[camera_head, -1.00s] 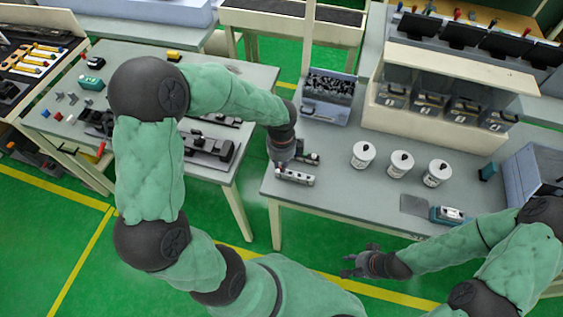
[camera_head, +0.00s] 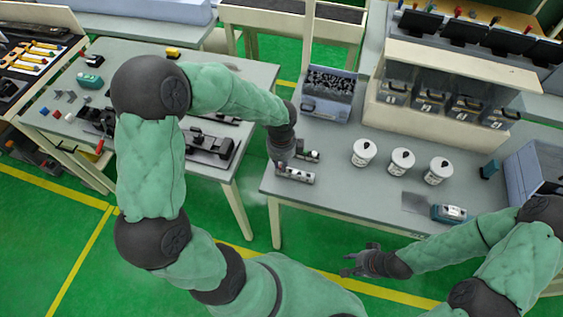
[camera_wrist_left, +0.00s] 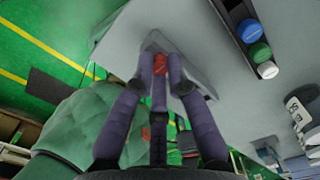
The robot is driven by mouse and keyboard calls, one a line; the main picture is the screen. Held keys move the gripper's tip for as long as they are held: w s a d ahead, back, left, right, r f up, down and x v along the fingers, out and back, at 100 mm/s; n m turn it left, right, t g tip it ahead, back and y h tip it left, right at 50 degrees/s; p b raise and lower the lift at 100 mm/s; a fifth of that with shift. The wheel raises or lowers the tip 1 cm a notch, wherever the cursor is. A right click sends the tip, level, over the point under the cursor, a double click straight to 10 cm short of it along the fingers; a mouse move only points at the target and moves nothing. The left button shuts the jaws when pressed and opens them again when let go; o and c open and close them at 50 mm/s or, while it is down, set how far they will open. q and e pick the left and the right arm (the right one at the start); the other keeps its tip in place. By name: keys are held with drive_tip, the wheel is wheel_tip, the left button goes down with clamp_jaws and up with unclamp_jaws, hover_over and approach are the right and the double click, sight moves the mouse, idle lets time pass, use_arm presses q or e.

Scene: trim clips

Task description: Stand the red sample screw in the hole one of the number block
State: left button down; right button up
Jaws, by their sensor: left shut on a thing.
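My left gripper (camera_head: 279,163) is over the left end of the grey number block (camera_head: 297,176) near the table's front edge. In the left wrist view, its fingers (camera_wrist_left: 160,75) are closed around a slim piece with red on it, which I take to be the red sample screw (camera_wrist_left: 158,122). Its tip and the hole under it are hidden, so I cannot tell whether it touches the block. My right gripper (camera_head: 358,262) is open and empty, in front of the table.
Three white tubs (camera_head: 402,161) stand right of the block. A grey bin of dark parts (camera_head: 328,95) and a shelf with small drawers (camera_head: 450,75) stand behind. A teal device (camera_head: 449,213) lies at the front right. The table between block and tubs is clear.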

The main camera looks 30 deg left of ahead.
use_arm(q)
drive_tip(key=c, duration=1.2)
unclamp_jaws()
drive_tip(key=shift+o, duration=0.2)
wheel_tip(320, 180, up, 12)
